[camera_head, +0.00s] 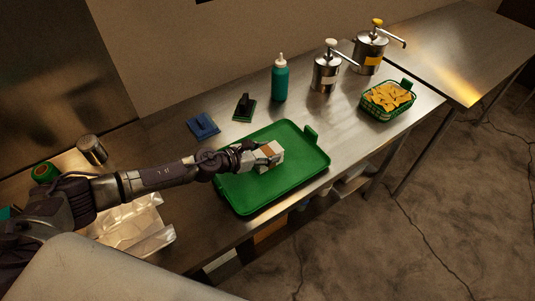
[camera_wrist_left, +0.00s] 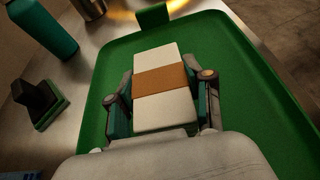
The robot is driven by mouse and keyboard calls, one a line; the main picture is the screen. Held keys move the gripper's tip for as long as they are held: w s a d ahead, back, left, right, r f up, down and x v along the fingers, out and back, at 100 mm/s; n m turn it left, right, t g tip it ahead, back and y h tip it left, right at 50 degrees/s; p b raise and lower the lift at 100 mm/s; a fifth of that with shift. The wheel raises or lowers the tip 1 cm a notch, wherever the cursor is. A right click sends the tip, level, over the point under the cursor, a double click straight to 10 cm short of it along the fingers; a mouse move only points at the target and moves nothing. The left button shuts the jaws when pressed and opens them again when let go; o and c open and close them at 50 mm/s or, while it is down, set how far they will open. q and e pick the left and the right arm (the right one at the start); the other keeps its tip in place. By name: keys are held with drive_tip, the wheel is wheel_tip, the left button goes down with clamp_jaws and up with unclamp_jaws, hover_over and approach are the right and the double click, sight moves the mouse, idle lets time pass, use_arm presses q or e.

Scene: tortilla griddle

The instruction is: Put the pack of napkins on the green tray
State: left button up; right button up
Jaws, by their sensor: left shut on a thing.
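The green tray (camera_head: 300,178) lies on the metal table in the head view and fills much of the left wrist view (camera_wrist_left: 245,60). The pack of napkins (camera_head: 269,155) is white with an orange-brown band; it also shows in the left wrist view (camera_wrist_left: 158,85). My left gripper (camera_head: 262,156) is shut on the pack, with one finger on each side of it in the left wrist view (camera_wrist_left: 160,98). The pack is over the middle of the tray. I cannot tell whether its underside touches the tray. My right gripper is not in view.
A teal bottle (camera_head: 280,80), a black-handled tool (camera_head: 244,107) and a blue piece (camera_head: 203,125) stand behind the tray. Two metal pump dispensers (camera_head: 326,72) (camera_head: 369,52) and a green basket of chips (camera_head: 388,100) are to the right. Clear plastic bags (camera_head: 140,225) lie at left.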

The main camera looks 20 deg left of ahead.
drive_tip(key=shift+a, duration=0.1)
use_arm(q)
drive_tip(key=shift+f, duration=0.1)
drive_tip(key=o, duration=1)
drive_tip(key=shift+o, duration=0.2)
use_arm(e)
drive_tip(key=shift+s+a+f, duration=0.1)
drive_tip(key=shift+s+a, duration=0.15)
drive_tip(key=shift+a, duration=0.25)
